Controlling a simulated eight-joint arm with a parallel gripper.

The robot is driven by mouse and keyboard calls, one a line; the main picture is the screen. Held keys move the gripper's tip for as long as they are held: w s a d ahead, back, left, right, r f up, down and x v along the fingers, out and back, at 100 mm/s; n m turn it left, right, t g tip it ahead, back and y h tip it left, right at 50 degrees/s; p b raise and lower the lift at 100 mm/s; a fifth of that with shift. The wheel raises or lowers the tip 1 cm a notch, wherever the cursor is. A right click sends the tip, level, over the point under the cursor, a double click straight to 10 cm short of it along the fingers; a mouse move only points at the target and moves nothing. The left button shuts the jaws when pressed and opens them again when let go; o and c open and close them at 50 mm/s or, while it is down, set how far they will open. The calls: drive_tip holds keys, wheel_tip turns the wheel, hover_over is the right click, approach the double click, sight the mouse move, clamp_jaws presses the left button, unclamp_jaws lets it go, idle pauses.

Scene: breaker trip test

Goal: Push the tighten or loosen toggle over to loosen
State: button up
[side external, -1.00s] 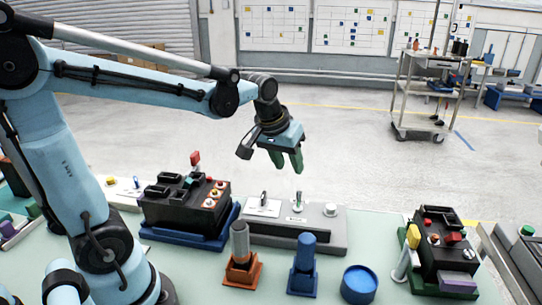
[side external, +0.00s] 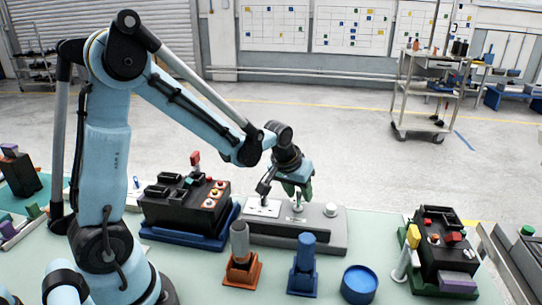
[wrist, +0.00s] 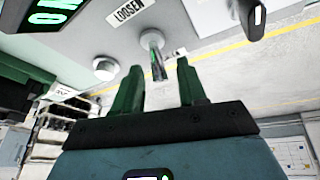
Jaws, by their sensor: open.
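The tighten or loosen toggle is a small metal lever (wrist: 156,62) on a grey panel, in the wrist view beside a label reading LOOSEN (wrist: 130,11). In the side view the toggle (side external: 298,206) stands in the middle of the panel (side external: 290,240), partly hidden by my gripper. My gripper (wrist: 160,68) is open. Its two green fingers appear on either side of the lever in the wrist view, with gaps. In the side view my gripper (side external: 300,193) is low, just above the toggle. I cannot tell whether it touches the lever or which way the lever leans.
The panel also bears a white knob (side external: 331,210) and another lever on a white plate (side external: 263,209). A lit green display (wrist: 52,12) shows in the wrist view. A black battery-like unit (side external: 185,212) stands left. Orange (side external: 240,270) and blue (side external: 303,275) holders stand in front.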

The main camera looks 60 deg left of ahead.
drive_tip(key=shift+w+f, duration=0.1)
drive_tip(key=shift+f, duration=0.25)
clamp_jaws()
idle(0.3)
drive_tip(key=shift+s+d+r+t+y, duration=0.1)
drive_tip(key=shift+s+d+t+y, duration=0.1)
drive_tip(key=shift+t+y, duration=0.3)
drive_tip(key=shift+s+d+r+t+y, duration=0.1)
drive_tip(key=shift+s+d+t+y, duration=0.1)
drive_tip(key=shift+t+y, duration=0.25)
drive_tip(key=shift+s+d+m+t+y, duration=0.3)
drive_tip(key=shift+d+m+t+y, duration=0.1)
drive_tip(key=shift+t+y, duration=0.55)
drive_tip(key=shift+t, duration=0.3)
